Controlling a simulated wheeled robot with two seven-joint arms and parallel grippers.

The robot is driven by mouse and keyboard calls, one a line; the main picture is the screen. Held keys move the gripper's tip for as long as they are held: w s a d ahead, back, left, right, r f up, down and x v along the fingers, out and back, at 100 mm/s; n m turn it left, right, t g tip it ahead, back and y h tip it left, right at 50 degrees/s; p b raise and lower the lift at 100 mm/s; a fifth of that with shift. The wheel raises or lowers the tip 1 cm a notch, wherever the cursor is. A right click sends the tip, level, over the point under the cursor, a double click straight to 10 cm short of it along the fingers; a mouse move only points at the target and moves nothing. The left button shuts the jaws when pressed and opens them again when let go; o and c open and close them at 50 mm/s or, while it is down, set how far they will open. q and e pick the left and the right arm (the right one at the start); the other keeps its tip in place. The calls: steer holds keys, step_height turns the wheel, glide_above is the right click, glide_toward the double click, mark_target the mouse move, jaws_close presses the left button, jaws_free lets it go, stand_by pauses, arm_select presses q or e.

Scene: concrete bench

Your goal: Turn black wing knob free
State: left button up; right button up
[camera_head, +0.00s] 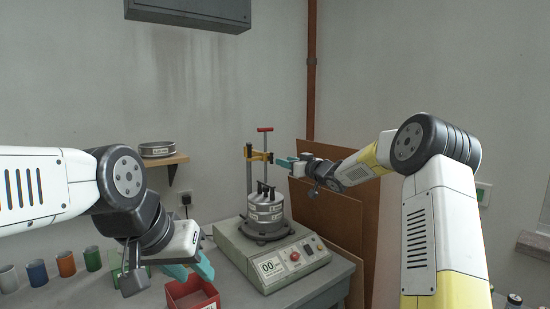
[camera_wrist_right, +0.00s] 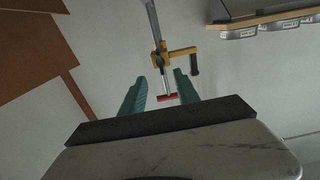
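I cannot tell for certain which black part is the wing knob; black upright pieces (camera_head: 262,187) also stand on the grey sieve stack (camera_head: 265,211). My right gripper (camera_head: 286,162) is open, just right of the clamp; its fingers are apart in the right wrist view (camera_wrist_right: 161,80). My left gripper (camera_head: 190,268) is open and empty, low at left.
The stack stands on a shaker base (camera_head: 280,262) with a display and red button. A red bin (camera_head: 193,295) lies under my left gripper, with several coloured cups (camera_head: 66,264) further left. A wall shelf (camera_head: 167,159) holds sieves. Brown boards (camera_head: 335,215) lean behind my right arm.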

mark_target(271, 158)
steer(key=x, duration=0.8)
steer(key=shift+s, duration=0.1)
